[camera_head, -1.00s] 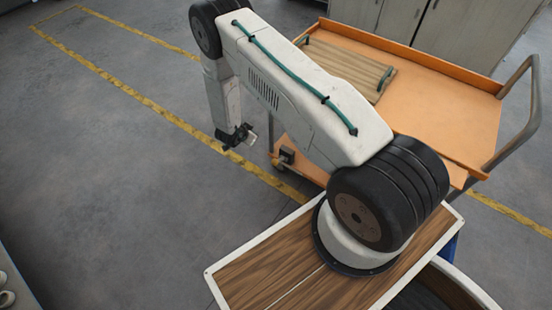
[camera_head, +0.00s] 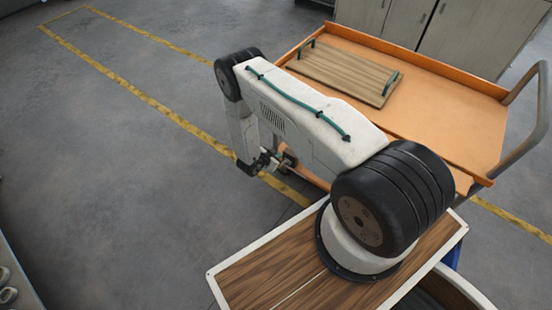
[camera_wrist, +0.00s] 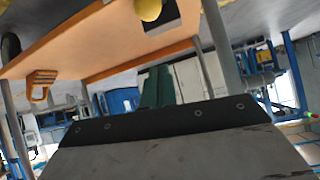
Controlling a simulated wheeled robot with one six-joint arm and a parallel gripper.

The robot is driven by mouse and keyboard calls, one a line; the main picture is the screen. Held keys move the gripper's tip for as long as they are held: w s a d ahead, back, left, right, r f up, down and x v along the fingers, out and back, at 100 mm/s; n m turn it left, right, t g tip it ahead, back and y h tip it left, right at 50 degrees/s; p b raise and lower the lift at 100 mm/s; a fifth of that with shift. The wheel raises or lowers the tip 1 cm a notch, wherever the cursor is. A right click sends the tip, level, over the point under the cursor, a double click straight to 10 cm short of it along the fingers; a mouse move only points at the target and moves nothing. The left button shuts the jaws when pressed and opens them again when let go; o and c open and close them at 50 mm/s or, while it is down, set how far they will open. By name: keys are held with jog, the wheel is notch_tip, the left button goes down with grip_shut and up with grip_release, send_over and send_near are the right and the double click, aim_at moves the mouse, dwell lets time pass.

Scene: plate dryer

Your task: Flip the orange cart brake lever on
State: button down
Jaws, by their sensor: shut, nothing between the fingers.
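The orange cart (camera_head: 450,105) stands at the right in the head view, with a flat orange top. A small dark fitting (camera_head: 289,160) shows low on its near left side, partly behind my arm. My gripper (camera_head: 268,165) is shut and empty, just left of this fitting. I cannot tell whether they touch. In the wrist view the cart's orange frame (camera_wrist: 110,62) crosses the upper part. A small orange slotted piece (camera_wrist: 40,82) shows at the left and a yellow rounded piece (camera_wrist: 148,9) at the top edge. I cannot tell which part is the brake lever, or its position.
A wooden tray (camera_head: 345,72) with green handles lies on the cart top. The cart's grey push handle (camera_head: 538,130) rises at the right. Grey cabinets (camera_head: 450,35) stand behind. The floor (camera_head: 110,170) to the left is open, with yellow lines.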

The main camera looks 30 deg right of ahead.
send_over(283, 163)
jog(key=d, duration=0.1)
notch_tip(283, 163, down, 4)
jog(key=f, duration=0.1)
jog(key=a, duration=0.2)
jog(key=shift+s+a+f, duration=0.25)
jog(key=shift+a+f, duration=0.05)
jog(key=shift+f, duration=0.1)
jog(key=shift+s+a+f, duration=0.15)
jog(key=shift+a+f, duration=0.25)
jog(key=shift+a, duration=0.05)
jog(key=shift+s+f, duration=0.1)
jog(key=shift+s, duration=0.05)
jog(key=shift+f, duration=0.1)
